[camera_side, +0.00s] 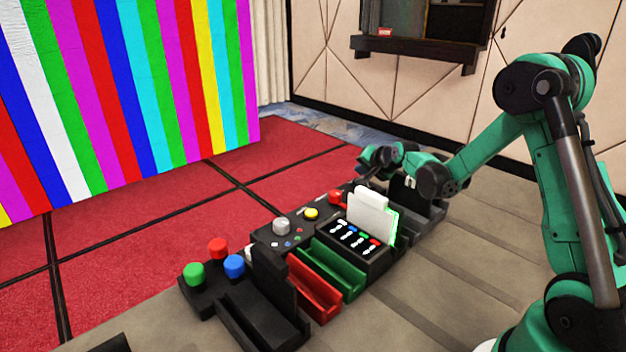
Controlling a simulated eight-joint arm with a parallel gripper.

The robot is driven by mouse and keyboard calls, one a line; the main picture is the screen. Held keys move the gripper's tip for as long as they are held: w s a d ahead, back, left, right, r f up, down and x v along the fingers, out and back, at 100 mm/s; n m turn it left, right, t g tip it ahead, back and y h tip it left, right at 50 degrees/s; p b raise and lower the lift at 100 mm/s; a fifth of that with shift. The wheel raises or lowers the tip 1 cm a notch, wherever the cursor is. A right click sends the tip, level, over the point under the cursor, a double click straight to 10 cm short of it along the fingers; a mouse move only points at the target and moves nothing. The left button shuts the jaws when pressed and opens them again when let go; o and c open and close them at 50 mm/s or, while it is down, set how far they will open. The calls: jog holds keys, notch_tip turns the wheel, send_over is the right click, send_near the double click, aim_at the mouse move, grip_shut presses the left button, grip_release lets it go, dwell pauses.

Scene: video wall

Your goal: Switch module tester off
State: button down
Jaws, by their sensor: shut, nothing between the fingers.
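The likely module tester is a black console (376,266) in the middle of the work surface. A white module (366,218) stands upright at its back, with a bright green edge on its right. Its sloped face has a row of small blue, green and red marks with white pieces below; their on or off positions are too small to read. My gripper (368,160) is shut and empty, behind and above the white module. It is apart from the console in the picture. The fingertips are small and dark, and hard to make out.
A red button (336,197), a yellow button (311,214) and a grey knob (281,226) sit left of the console. Green (331,268) and red (314,287) trays lie in front. Green, red and blue buttons (234,266) stand at left. The striped video wall (125,90) is behind.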

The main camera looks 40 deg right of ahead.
jog(key=shift+f, duration=0.15)
dwell(0.4)
jog(key=shift+f, duration=0.35)
jog(key=shift+w+f, duration=0.1)
jog(key=shift+f, duration=0.45)
dwell(0.8)
jog(key=shift+r, duration=0.1)
jog(key=shift+s+d+r, duration=0.1)
jog(key=shift+s+r, duration=0.25)
jog(key=shift+r, duration=0.35)
jog(key=shift+r, duration=0.15)
jog(key=shift+s+r, duration=0.15)
jog(key=shift+r, duration=1.1)
jog(key=shift+s+r, duration=0.1)
jog(key=shift+r, duration=1.1)
